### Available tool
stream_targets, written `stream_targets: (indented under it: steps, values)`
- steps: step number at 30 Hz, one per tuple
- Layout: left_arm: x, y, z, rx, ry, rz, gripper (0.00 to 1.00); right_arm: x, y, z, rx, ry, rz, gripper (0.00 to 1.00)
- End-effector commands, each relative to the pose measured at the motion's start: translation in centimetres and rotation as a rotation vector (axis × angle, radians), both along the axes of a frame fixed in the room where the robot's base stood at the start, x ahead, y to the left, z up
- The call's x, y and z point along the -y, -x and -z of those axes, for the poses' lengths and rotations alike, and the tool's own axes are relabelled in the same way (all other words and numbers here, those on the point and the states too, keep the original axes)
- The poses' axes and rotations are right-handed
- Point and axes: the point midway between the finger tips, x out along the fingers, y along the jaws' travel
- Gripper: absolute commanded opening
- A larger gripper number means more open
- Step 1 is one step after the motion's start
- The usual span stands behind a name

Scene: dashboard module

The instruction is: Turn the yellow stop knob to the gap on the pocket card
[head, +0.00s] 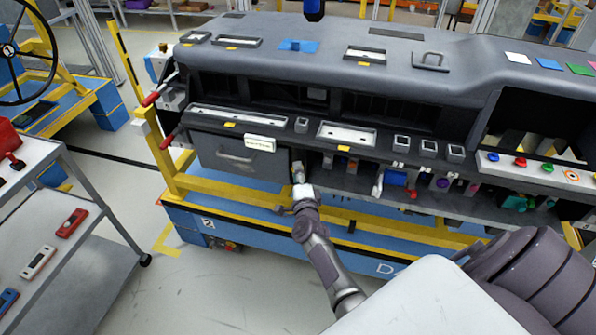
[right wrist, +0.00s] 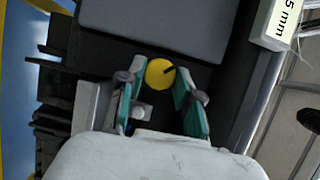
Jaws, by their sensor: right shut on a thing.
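The yellow stop knob (right wrist: 160,74) is a round disc with a dark pointer line towards its upper right in the right wrist view. My right gripper (right wrist: 160,92) is shut on it, with one green-padded finger on either side. In the head view my right gripper (head: 298,177) is at the dashboard's lower front, just right of the grey glove-box panel, and largely hides the knob. A white card (head: 260,143) stands on that panel's upper edge. Its print is too small to read there; in the right wrist view the card (right wrist: 283,18) ends in "5 mm". My left gripper is not in view.
The dashboard (head: 270,75) sits on a yellow and blue frame (head: 240,195). Right of my right gripper are a blue block (head: 395,178) and several small coloured parts under the ledge. A grey cart (head: 85,235) with handheld devices stands at the left.

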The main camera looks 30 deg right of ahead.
Motion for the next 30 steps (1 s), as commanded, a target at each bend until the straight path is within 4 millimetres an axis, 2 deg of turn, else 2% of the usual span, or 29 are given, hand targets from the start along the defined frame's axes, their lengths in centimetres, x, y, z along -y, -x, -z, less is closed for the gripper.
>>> stream_targets:
  steps: [10, 11, 15, 25, 30]
  values:
    - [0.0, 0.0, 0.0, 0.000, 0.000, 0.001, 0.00, -0.1, 0.1, 0.2, -0.004, -0.001, -0.001, 0.00]
    - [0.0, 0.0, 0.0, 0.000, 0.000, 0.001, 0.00, -0.1, 0.1, 0.2, -0.004, -0.001, -0.001, 0.39]
    - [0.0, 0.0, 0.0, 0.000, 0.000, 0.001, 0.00, -0.1, 0.0, 0.1, -0.003, 0.000, 0.000, 0.59]
    - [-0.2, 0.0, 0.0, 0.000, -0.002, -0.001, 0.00, -0.2, 0.3, 0.1, -0.002, -0.001, 0.000, 0.59]
    - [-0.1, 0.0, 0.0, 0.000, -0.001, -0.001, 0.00, -1.1, 2.4, 0.1, -0.003, -0.001, 0.001, 0.59]
